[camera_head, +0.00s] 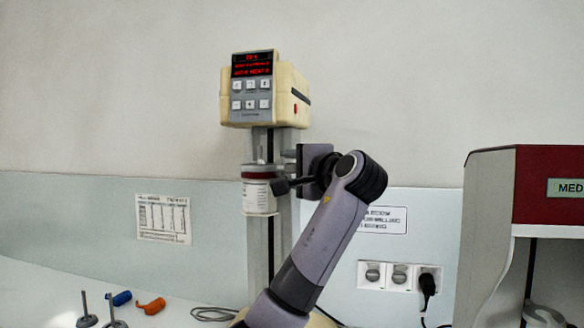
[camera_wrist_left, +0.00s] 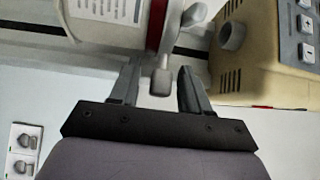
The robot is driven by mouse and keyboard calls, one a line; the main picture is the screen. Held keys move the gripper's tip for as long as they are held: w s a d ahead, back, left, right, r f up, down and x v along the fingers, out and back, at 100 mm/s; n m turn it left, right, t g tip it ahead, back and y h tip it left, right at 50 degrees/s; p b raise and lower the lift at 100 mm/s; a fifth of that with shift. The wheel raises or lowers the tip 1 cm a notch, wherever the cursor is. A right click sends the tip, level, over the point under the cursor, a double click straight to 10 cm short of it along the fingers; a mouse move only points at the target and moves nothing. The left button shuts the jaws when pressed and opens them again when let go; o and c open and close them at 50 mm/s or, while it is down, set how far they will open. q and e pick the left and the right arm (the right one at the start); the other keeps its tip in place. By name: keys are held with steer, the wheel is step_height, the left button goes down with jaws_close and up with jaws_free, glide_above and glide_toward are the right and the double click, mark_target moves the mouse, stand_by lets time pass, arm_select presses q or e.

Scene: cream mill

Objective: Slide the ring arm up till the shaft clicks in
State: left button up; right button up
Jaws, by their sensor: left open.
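The cream mill's head (camera_head: 265,95) sits on top of a grey column (camera_head: 256,275). Below it is a white jar (camera_head: 258,198) with a label and a dark red band at its top. There is a clear gap between jar and head. In the left wrist view the jar (camera_wrist_left: 105,18) lies left of the mill head (camera_wrist_left: 262,65), with a round grey stub (camera_wrist_left: 232,36) on the head facing it. A grey knob (camera_wrist_left: 162,82) beside the red band stands between the fingers of my open left gripper (camera_wrist_left: 158,88). In the head view my left gripper (camera_head: 288,160) is beside the jar top, partly hidden.
A dark red and grey cabinet (camera_head: 545,185) stands at the right. Wall sockets (camera_head: 400,275) with a black plug are behind my arm. Blue (camera_head: 122,298) and orange (camera_head: 152,306) pieces and metal stands (camera_head: 88,315) lie on the bench at lower left. A chart (camera_head: 163,219) hangs behind.

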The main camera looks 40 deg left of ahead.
arm_select(q)
jaws_close()
steer(key=shift+s+r, duration=0.1)
steer(key=shift+r, duration=2.45)
arm_select(e)
steer(key=shift+r, duration=0.15)
arm_select(q)
jaws_free()
arm_select(e)
steer(key=shift+w, duration=0.1)
arm_select(q)
steer(key=shift+f, duration=0.1)
